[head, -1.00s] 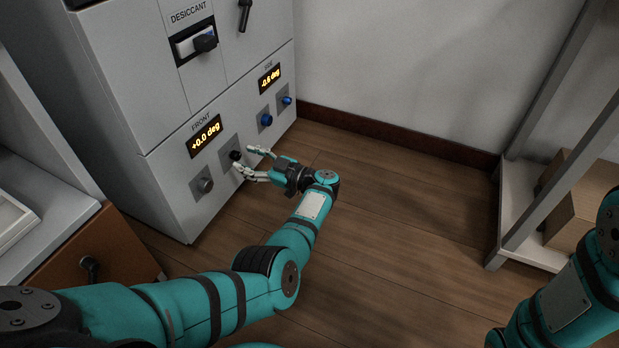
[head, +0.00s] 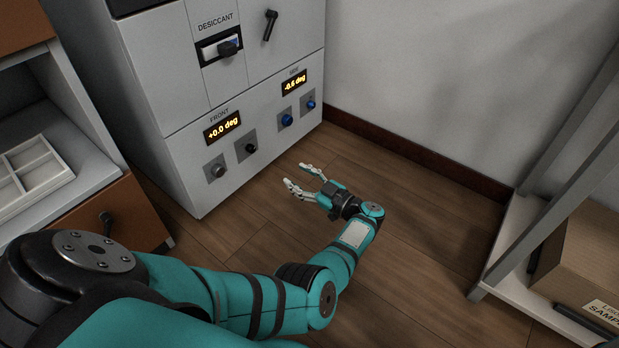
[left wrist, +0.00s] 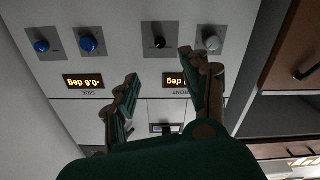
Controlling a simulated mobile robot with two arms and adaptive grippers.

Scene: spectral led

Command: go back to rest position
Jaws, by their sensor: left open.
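My left gripper (head: 304,180) is open and empty. It hangs over the wooden floor in front of the grey cabinet (head: 182,150), apart from its knobs. In the left wrist view its two fingers (left wrist: 165,95) are spread, with the cabinet panel beyond them, upside down. The front display (head: 223,127) reads +0.0 deg, with a grey knob (head: 217,170) and a black knob (head: 250,148) below it. The side display (head: 294,82) reads -0.6 deg, with two blue knobs (head: 286,120) below it. My right gripper is not in view.
A shelf rack (head: 500,240) with a cardboard box (head: 585,255) stands at the right. A counter with a white divided tray (head: 62,181) and a brown drawer (head: 125,215) is at the left. The floor (head: 420,230) between is clear.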

